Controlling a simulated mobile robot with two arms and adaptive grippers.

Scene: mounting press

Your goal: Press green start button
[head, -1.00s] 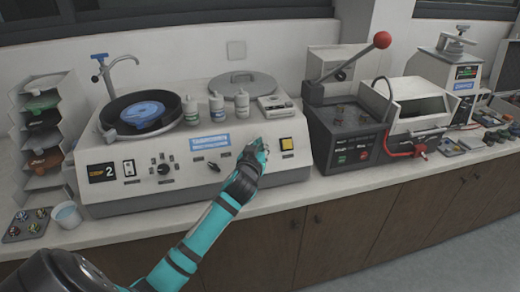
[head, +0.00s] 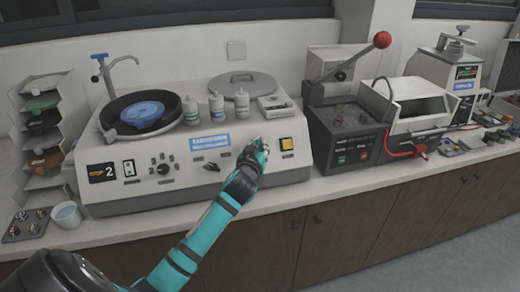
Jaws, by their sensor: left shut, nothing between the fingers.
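A small green button (head: 341,159) shows on the front panel of the dark mounting press (head: 335,138), beside a red button (head: 363,155). My left gripper (head: 262,146) is shut and empty. It is in front of the grey-white polishing machine (head: 190,165), left of the machine's square yellow button (head: 287,144), and clearly left of the green button. I cannot tell whether its fingertips touch the panel. My right gripper is not in view.
The press's lever with a red ball (head: 382,40) rises to the right. A light open-topped box (head: 418,100) with a red clamp stands right of the press. The counter front edge (head: 290,196) is mostly clear. Wooden cabinets (head: 340,240) are below.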

